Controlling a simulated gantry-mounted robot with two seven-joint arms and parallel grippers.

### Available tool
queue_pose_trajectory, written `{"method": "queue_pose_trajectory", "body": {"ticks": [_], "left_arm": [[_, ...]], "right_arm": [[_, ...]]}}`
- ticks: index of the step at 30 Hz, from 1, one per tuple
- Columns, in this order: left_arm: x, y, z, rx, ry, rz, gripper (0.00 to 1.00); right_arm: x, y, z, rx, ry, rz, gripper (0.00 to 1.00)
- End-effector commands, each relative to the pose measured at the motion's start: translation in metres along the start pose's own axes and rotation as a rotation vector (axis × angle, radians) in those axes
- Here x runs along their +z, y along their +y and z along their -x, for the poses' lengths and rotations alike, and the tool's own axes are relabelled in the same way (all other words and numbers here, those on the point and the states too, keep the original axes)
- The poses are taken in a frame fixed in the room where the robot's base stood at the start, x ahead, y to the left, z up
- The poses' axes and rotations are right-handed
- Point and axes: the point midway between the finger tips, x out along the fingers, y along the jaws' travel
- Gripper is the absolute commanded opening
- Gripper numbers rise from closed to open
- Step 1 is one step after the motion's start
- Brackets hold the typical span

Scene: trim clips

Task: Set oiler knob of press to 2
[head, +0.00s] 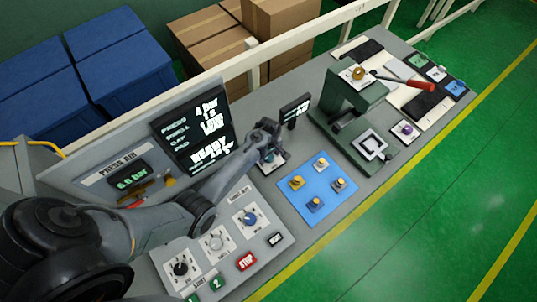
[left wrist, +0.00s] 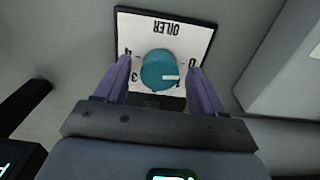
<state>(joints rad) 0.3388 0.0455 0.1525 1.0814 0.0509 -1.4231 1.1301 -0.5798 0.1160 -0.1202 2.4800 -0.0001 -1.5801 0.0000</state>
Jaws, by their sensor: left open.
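The oiler knob (left wrist: 158,70) is a round teal knob on a white, black-edged plate (left wrist: 188,32) marked OILER. The lettering appears upside down in the left wrist view. Its white pointer mark points to the right of that picture, towards a partly hidden mark by the right finger. Digits show at the plate's left; one looks like 3. My left gripper (left wrist: 159,66) is open, with purple fingers on either side of the knob; I cannot tell whether they touch it. In the head view my left gripper (head: 267,146) covers most of the oiler plate. My right gripper is not in view.
A control panel with several knobs and a red STOP button (head: 246,262) lies nearer. A blue mat (head: 318,194) with several clips is to the right of the gripper. A small display (head: 296,107) and the green press (head: 345,95) stand beyond. A status screen (head: 203,127) stands behind the arm.

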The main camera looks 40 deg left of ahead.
Motion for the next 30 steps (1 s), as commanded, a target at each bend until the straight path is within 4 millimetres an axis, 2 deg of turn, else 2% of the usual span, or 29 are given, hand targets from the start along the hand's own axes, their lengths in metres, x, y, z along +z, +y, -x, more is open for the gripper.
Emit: {"method": "queue_pose_trajectory", "body": {"ticks": [7, 18, 30], "left_arm": [[-0.0002, 0.0001, -0.0001, 0.0, 0.0, 0.0, 0.68], [-0.0002, 0.0001, 0.0001, 0.0, 0.0, 0.0, 0.13], [-0.0004, 0.0004, 0.0025, 0.0, 0.001, -0.083, 0.13]], "right_arm": [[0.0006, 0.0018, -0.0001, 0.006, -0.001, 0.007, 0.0], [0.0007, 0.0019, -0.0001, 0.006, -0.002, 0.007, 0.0], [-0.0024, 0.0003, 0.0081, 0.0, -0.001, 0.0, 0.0]]}}
